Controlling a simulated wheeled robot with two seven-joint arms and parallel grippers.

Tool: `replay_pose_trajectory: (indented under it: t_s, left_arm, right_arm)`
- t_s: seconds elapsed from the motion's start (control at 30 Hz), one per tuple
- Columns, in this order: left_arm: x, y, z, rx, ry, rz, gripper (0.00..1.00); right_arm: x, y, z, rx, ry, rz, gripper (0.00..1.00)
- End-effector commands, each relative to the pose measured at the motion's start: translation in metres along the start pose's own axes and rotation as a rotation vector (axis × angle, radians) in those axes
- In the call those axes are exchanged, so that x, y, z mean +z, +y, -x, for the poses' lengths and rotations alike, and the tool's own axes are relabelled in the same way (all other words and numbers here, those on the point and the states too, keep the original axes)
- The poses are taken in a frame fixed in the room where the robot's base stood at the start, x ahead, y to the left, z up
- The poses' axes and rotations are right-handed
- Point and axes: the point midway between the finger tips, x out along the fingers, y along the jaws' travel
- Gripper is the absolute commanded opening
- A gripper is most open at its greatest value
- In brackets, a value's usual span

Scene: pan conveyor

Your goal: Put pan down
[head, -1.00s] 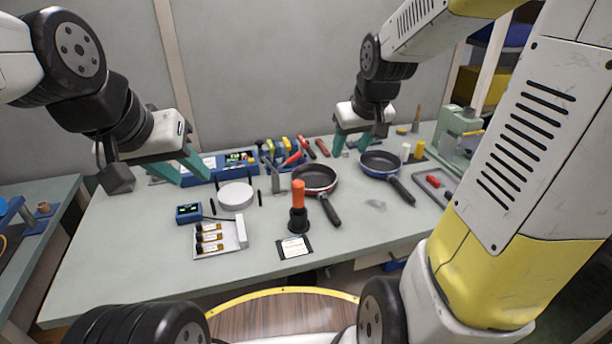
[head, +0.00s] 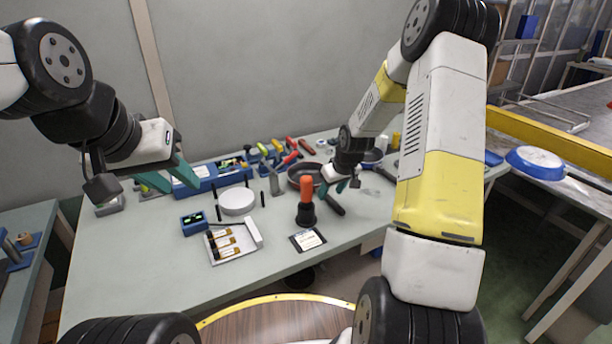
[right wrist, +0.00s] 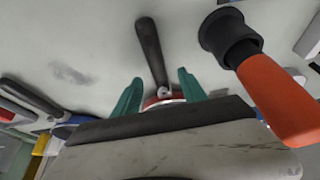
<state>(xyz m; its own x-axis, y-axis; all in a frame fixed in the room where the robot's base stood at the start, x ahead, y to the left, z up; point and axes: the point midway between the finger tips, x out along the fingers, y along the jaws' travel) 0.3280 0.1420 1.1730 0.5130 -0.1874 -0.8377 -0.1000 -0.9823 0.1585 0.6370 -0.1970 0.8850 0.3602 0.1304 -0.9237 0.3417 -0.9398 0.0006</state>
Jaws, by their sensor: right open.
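A dark pan with a red rim (head: 301,173) lies on the workbench, its black handle (head: 334,205) pointing toward me. My right gripper (head: 341,184) is over the handle's pan end. In the right wrist view the open fingers (right wrist: 160,86) sit either side of the handle's base, with the handle (right wrist: 150,50) reaching out beyond them; contact is unclear. A second, blue pan (head: 372,156) is partly hidden behind my right arm; its handle (right wrist: 30,95) shows in the right wrist view. My left gripper (head: 170,180) is open and empty above the bench's left side.
An orange-handled tool (head: 306,203) stands close to the right gripper. A white disc (head: 237,201), a tray of small parts (head: 228,246) and a label card (head: 307,239) lie nearby. A blue round pan-like object (head: 537,161) is at the right, beside a yellow-edged conveyor (head: 550,135).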

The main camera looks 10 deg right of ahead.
Motion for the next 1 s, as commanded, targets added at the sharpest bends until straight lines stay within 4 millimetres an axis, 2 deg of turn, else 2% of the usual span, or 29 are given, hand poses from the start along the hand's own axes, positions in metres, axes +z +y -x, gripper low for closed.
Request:
replay_pose_trajectory:
  t_s: [0.1, 0.2, 0.5, 0.77, 1.0]
  left_arm:
    - [0.0, 0.0, 0.0, 0.0, 0.0, 0.0, 0.36]
    - [0.0, 0.0, 0.0, 0.0, 0.0, 0.0, 0.36]
    - [0.0, 0.0, 0.0, 0.0, 0.0, 0.0, 0.36]
    - [0.0, 0.0, 0.0, 0.0, 0.0, 0.0, 0.36]
    - [0.0, 0.0, 0.0, 0.0, 0.0, 0.0, 0.36]
  right_arm:
    - [-0.002, 0.0, -0.021, -0.003, -0.003, 0.001, 0.5]
    - [-0.002, 0.001, -0.031, -0.001, -0.001, 0.0, 0.5]
    - [-0.003, 0.001, -0.035, 0.0, 0.0, -0.001, 0.5]
    - [-0.003, 0.001, -0.035, 0.0, 0.0, -0.001, 0.0]
    - [-0.003, 0.001, -0.035, 0.0, 0.0, -0.001, 0.0]
